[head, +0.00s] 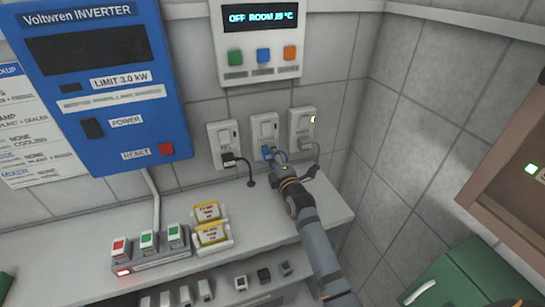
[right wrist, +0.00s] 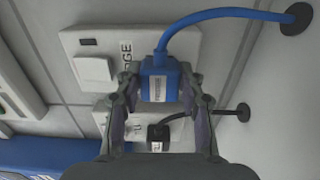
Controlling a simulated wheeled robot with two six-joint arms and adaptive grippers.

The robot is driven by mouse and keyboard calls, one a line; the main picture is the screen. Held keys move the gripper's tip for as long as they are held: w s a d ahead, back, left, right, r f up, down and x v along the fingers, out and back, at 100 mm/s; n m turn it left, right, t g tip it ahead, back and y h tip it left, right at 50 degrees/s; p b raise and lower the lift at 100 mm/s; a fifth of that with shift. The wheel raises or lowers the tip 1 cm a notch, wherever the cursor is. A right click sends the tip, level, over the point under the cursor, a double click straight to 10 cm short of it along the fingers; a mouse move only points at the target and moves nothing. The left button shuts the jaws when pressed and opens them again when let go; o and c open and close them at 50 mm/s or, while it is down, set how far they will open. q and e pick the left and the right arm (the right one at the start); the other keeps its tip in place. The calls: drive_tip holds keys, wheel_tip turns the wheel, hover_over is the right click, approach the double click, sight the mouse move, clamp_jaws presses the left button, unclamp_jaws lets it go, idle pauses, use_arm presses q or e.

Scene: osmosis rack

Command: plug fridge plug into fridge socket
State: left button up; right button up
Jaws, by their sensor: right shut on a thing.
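The fridge socket (right wrist: 92,45) is a white plate with a switch and a label partly hidden, reading "DGE". The plug is at the plate's socket end; I cannot tell whether it is fully seated. In the head view, the blue plug (head: 267,153) is at the lower part of the middle wall socket (head: 264,128), and my right gripper (head: 279,160) is shut on it. My left gripper is not in view.
The blue inverter (head: 110,110) is left. The counter (head: 270,205) holds a button box (head: 150,247) and yellow-labelled items (head: 212,235).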

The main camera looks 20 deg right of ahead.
drive_tip(key=shift+w, duration=0.45)
drive_tip(key=o, duration=1.1)
drive_tip(key=shift+o, duration=0.2)
drive_tip(key=s, duration=1.2)
drive_tip(key=shift+d, duration=0.2)
